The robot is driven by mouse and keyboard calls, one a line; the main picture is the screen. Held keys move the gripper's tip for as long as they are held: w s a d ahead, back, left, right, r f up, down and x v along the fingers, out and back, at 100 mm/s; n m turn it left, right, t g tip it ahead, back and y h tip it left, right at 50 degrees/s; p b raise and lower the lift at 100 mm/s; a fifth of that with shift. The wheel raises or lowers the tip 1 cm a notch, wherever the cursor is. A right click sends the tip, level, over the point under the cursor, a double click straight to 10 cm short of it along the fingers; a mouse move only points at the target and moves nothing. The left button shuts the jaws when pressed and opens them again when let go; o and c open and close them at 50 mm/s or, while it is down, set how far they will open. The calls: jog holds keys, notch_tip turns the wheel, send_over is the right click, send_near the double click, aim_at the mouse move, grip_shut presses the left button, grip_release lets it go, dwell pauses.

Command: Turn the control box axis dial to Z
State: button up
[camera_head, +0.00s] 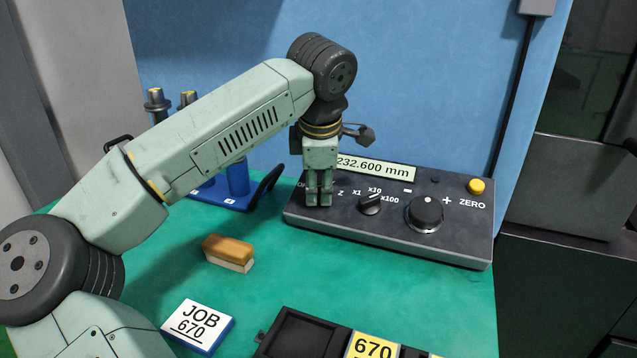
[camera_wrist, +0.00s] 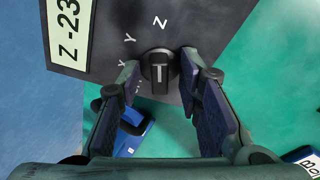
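The black axis dial (camera_wrist: 158,66) shows in the wrist view on the dark control box (camera_wrist: 108,72), with white letters around it, Z (camera_wrist: 160,22) above. A white T-like mark is on the knob; I cannot tell surely which letter it points to. My gripper (camera_wrist: 160,68) is open, its two fingers on either side of the dial, with small gaps seemingly left. In the head view my gripper (camera_head: 318,198) points down over the left part of the control box (camera_head: 460,245) and hides the axis dial. The display (camera_head: 375,167) reads 232.600 mm; the wrist view shows its start, "Z -23".
Right of my gripper on the box are a multiplier dial (camera_head: 371,204), a large round knob (camera_head: 424,212) and a yellow ZERO button (camera_head: 477,186). A brush (camera_head: 228,252), a JOB 670 block (camera_head: 198,325) and a black tray (camera_head: 300,335) lie in front. A blue rack (camera_head: 238,180) stands left.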

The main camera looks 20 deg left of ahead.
jog(key=shift+r, duration=0.1)
jog(key=v, duration=0.7)
jog(key=shift+r, duration=0.15)
jog(key=shift+s+d, duration=0.1)
